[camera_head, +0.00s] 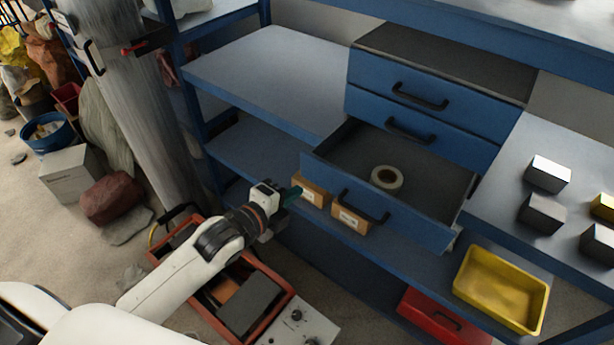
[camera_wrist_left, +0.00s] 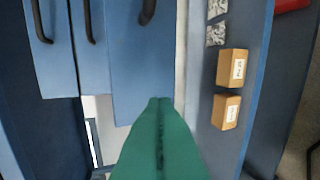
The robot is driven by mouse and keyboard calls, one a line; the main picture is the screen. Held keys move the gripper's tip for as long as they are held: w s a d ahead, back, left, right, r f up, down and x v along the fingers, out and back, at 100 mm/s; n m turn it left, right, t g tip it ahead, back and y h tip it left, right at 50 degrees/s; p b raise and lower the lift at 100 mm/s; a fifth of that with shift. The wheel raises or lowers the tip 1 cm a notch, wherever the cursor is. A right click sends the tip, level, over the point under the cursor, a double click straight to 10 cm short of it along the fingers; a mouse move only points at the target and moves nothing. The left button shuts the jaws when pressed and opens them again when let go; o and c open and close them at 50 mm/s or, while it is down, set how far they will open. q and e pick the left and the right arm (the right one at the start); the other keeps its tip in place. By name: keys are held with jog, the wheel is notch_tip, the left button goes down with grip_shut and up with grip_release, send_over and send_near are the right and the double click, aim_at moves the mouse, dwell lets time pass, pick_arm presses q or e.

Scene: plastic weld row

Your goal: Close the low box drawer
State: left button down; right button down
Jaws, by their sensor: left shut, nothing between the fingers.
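The low box drawer (camera_head: 400,224) is the bottom one of a blue drawer box and stands pulled out. Its front has a black handle (camera_head: 362,207), and a roll of tape (camera_head: 386,178) lies inside. In the left wrist view the drawer front (camera_wrist_left: 138,70) fills the upper middle, with its handle at the top edge. My left gripper (camera_head: 295,193) is shut and empty, just left of the drawer front's left end. Its green fingers (camera_wrist_left: 161,104) point towards the front in the wrist view; I cannot tell whether they touch it. My right gripper is not in view.
Two small cardboard boxes (camera_head: 350,219) sit on the shelf below the drawer. The two upper drawers (camera_head: 420,95) are shut. A yellow bin (camera_head: 502,288) stands right of the drawer, and an orange toolbox (camera_head: 284,313) lies below my arm.

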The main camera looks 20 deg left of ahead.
aim_at(316, 175)
pick_arm(q)
jog(key=x, duration=0.2)
jog(key=r+p+x, duration=0.1)
jog(key=x, duration=0.2)
jog(key=shift+w, duration=0.1)
jog(key=shift+w+d, duration=0.15)
jog(key=shift+w, duration=0.1)
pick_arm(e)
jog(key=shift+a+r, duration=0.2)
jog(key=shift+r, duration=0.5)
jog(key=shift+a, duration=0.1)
